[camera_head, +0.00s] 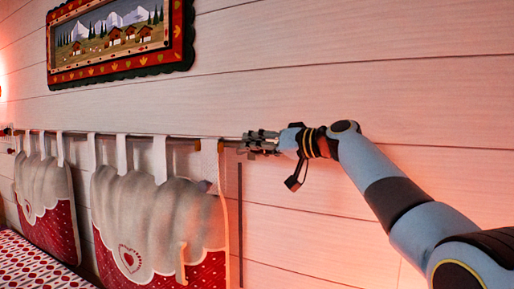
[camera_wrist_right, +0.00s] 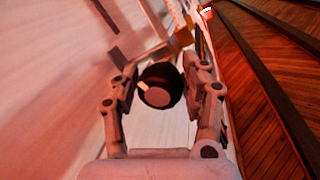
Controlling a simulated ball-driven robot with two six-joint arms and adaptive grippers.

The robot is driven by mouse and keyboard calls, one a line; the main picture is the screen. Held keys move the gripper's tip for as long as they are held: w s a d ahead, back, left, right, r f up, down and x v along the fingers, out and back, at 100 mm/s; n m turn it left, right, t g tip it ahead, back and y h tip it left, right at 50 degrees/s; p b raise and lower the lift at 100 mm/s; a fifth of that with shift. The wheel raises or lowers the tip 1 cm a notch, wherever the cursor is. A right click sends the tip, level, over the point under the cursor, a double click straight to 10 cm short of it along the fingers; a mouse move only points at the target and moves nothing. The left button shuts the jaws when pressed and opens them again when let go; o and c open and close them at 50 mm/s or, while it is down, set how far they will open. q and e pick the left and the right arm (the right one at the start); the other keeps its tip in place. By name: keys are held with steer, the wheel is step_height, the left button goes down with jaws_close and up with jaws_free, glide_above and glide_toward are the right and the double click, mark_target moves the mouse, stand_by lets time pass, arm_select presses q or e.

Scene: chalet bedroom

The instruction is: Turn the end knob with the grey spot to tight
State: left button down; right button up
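A round dark knob (camera_wrist_right: 161,86) with a paler end face sits between the fingers of my right gripper (camera_wrist_right: 163,80) in the right wrist view. My left gripper is out of view.
Grey and red cloth hangings (camera_head: 160,225) hang by white loops from the rod, left of my right gripper. A framed alpine picture (camera_head: 120,40) is on the plank wall above. A red patterned bed cover (camera_head: 35,262) lies at lower left.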

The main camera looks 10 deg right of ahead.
steer(key=o, duration=0.3)
steer(key=shift+d, duration=0.1)
steer(key=v, duration=1.2)
